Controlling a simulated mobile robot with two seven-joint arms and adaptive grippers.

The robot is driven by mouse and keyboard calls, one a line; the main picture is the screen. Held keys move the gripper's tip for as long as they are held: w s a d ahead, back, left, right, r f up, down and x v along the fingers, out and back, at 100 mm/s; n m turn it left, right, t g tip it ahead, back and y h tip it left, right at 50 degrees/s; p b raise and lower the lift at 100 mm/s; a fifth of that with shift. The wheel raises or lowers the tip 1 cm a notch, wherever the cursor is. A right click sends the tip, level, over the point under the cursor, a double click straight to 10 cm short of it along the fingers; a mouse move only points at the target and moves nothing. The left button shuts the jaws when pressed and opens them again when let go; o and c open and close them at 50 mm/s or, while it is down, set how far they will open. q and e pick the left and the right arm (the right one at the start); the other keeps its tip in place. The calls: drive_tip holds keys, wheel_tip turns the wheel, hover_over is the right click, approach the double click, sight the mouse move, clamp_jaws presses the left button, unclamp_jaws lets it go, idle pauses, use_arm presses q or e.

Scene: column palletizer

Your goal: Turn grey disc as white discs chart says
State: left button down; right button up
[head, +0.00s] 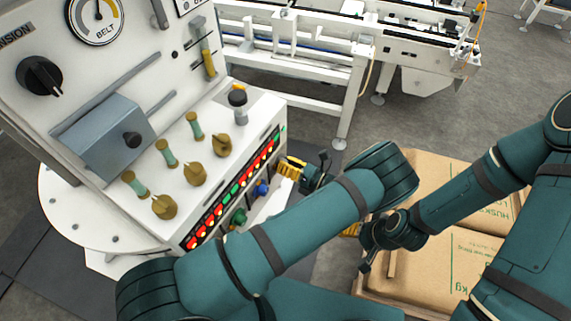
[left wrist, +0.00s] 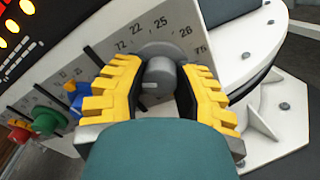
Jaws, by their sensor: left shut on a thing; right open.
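The grey disc (left wrist: 159,75) sits on the panel's slanted front face, under a printed scale with numbers such as 72, 22, 25 and 26. My left gripper (left wrist: 157,86) has its yellow fingers on both sides of the grey disc and is shut on it. In the head view the left gripper (head: 291,168) is at the panel's right end and hides the disc. I cannot make out a white discs chart in either view.
Blue (left wrist: 74,101), green (left wrist: 46,119) and red (left wrist: 19,133) discs sit along the same face. Rows of red and green lights (head: 234,190), brass knobs (head: 196,174) and a black dial (head: 40,76) are above.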

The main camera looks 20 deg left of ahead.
sight(278, 140)
use_arm(q)
drive_tip(key=shift+w+r+m, duration=0.1)
drive_tip(key=shift+m, duration=0.3)
drive_tip(key=c, duration=0.6)
unclamp_jaws()
wheel_tip(278, 140, up, 10)
drive_tip(key=shift+f, duration=0.1)
idle(0.6)
